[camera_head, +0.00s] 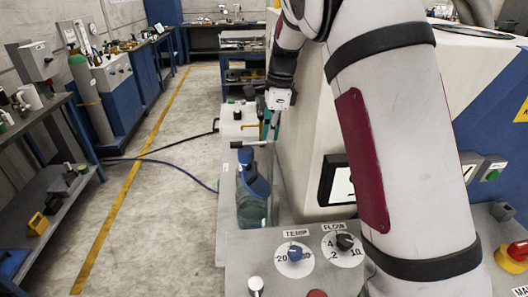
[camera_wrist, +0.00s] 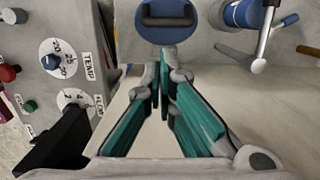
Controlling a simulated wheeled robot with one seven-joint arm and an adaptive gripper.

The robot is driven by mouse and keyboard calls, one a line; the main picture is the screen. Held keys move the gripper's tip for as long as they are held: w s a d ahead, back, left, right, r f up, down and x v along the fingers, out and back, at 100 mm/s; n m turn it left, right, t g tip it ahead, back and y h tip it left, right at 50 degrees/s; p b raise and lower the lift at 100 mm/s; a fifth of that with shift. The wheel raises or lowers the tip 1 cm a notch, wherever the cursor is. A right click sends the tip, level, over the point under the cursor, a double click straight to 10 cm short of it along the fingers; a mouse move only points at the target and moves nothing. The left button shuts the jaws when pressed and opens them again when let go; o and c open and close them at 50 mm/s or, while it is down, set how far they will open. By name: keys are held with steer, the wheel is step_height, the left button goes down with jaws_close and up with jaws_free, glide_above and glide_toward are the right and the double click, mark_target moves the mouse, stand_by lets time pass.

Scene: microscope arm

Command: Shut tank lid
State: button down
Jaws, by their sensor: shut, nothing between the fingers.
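A blue tank-like vessel (camera_head: 252,205) with a translucent lower body stands just beyond the dial panel in the head view. A blue piece (camera_head: 247,160) rises at its far side. I cannot tell for sure whether this is the raised lid. The wrist view shows a blue rounded top (camera_wrist: 168,31) with a black handle or slot, at the upper middle. My gripper (camera_head: 270,128) is behind the vessel and above it in the head view, pointing down. In the wrist view its teal fingers (camera_wrist: 162,95) are together and empty, apart from the blue top.
The panel (camera_head: 252,262) with TEMP and FLOW dials stands in front. A white machine (camera_head: 305,130) closes off the right side. A metal lever (camera_wrist: 265,35) rises beside another blue part in the wrist view. A white container (camera_head: 236,130) stands farther back. The left floor is open.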

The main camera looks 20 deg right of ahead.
step_height(320, 180, down, 10)
steer(key=a+p, duration=0.1)
steer(key=shift+w, duration=0.35)
steer(key=shift+a, duration=0.25)
steer(key=shift+w+a+h, duration=0.1)
steer(key=shift+a+h, duration=0.25)
steer(key=shift+h, duration=0.05)
